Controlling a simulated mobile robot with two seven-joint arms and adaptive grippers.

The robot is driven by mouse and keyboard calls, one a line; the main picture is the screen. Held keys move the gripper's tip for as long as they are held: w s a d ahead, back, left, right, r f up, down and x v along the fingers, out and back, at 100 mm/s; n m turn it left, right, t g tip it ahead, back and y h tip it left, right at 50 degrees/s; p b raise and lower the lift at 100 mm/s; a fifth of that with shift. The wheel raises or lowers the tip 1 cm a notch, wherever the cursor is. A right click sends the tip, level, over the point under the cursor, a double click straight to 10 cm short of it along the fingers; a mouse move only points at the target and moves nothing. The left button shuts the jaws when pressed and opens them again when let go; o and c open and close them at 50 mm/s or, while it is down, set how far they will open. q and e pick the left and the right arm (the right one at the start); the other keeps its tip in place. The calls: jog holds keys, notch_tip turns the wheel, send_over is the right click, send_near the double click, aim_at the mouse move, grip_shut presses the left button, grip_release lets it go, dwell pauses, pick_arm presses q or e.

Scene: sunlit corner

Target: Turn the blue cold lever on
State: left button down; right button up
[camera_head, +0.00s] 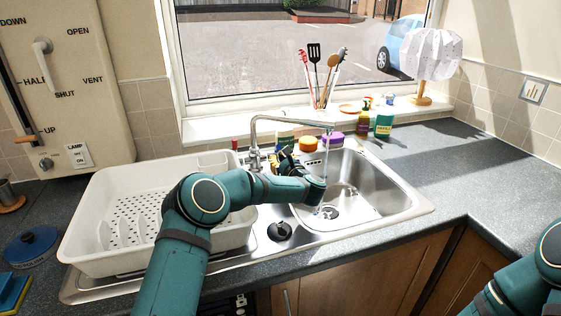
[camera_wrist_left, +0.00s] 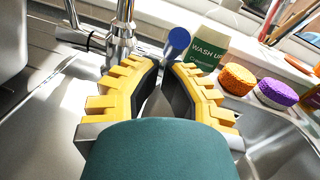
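The blue cold lever shows its round blue end (camera_wrist_left: 178,38) in the left wrist view, beside the chrome tap body (camera_wrist_left: 121,35). My left gripper (camera_wrist_left: 160,68) has yellow ribbed fingers with black pads. They are apart with nothing between them, and the blue end lies just beyond the right fingertip; contact cannot be told. The chrome tap (camera_head: 254,145) arches over the sink (camera_head: 375,195). The blue lever is hidden there. My right gripper is out of view.
A green wash-up bottle (camera_wrist_left: 207,50), an orange scrubber (camera_wrist_left: 236,79) and a purple scrubber (camera_wrist_left: 277,93) stand close to the right of the lever. A white dish rack (camera_head: 95,238) fills the left side. The right counter (camera_head: 450,160) is mostly clear.

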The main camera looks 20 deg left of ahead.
pick_arm(q)
jog(key=r+g+h+p, duration=0.1)
jog(key=p, duration=0.3)
jog(key=shift+w+a+r+g+h, duration=0.35)
jog(key=shift+g+h, duration=0.05)
jog(key=shift+f, duration=0.15)
